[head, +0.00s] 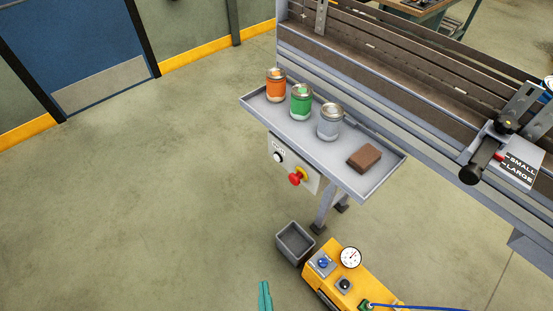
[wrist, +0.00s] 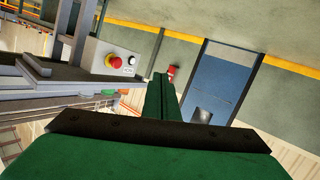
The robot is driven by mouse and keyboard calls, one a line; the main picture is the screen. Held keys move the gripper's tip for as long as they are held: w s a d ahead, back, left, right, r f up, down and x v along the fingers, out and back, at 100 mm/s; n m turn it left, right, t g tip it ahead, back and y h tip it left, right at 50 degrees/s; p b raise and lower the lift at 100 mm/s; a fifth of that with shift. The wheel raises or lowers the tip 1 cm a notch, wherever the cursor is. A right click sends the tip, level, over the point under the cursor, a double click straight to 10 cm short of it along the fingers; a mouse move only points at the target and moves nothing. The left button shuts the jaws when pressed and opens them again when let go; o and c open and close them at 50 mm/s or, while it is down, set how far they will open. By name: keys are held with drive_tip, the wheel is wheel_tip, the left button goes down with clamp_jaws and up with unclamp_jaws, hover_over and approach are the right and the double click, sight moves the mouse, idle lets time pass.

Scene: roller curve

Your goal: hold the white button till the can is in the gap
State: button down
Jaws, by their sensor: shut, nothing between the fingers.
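The white button (head: 278,157) sits on a grey control box under the tray, beside a red mushroom knob (head: 297,177). In the wrist view the white button (wrist: 131,61) is just right of the red knob (wrist: 113,62). My gripper (head: 265,290) shows as a teal tip at the bottom edge of the head view, well apart from the button. In the wrist view my gripper (wrist: 161,84) is shut and empty, pointing past the box. A can (head: 548,83) is cut off at the right edge, by the conveyor. I cannot make out the gap.
A grey bin (head: 295,243) and yellow machine (head: 335,268) stand below. A lever (head: 482,158) is at right. Floor at left is clear.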

sight(277, 158)
drive_tip(key=w+a+f+n, duration=0.1)
drive_tip(key=w+f+n, duration=0.3)
drive_tip(key=w, duration=1.3)
drive_tip(key=w+a+r+t+h, duration=0.1)
drive_tip(key=w+r, duration=0.1)
drive_tip(key=w, duration=0.7)
drive_tip(key=w+a+r+n+h, duration=0.1)
drive_tip(key=w+r+h, duration=0.1)
drive_tip(key=w, duration=0.8)
drive_tip(key=shift+w+r+t, duration=0.2)
drive_tip(key=shift+r+t, duration=0.1)
drive_tip(key=shift+t, duration=0.1)
drive_tip(key=shift+d, duration=0.15)
drive_tip(key=w+d, duration=0.5)
drive_tip(key=d, duration=0.2)
drive_tip(key=shift+w, duration=0.1)
